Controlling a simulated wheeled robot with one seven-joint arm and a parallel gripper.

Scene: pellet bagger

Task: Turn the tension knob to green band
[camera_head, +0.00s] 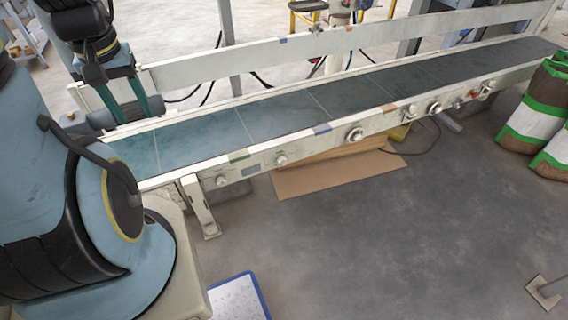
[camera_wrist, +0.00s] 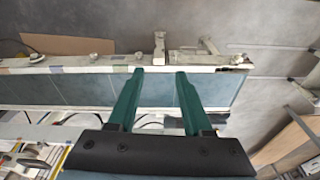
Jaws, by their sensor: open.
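Several round knobs sit along the near side rail of a long conveyor, including a small pale one (camera_head: 281,160), another small one (camera_head: 222,181) and a larger dark-ringed one (camera_head: 354,134). I cannot tell which is the tension knob, and no green band on a dial can be made out. My gripper (camera_head: 133,112) is open and empty, fingers pointing down over the conveyor's left end. In the wrist view, its teal fingertips (camera_wrist: 159,71) appear near the rail, with small knobs (camera_wrist: 94,58) beyond, apart from them.
The dark conveyor belt (camera_head: 285,112) runs away to the right between pale rails. A support leg (camera_head: 202,210) stands below the near rail. Cardboard (camera_head: 335,175) lies on the floor under it. Green-and-white-banded sacks (camera_head: 535,110) stand at right. The floor in front is mostly clear.

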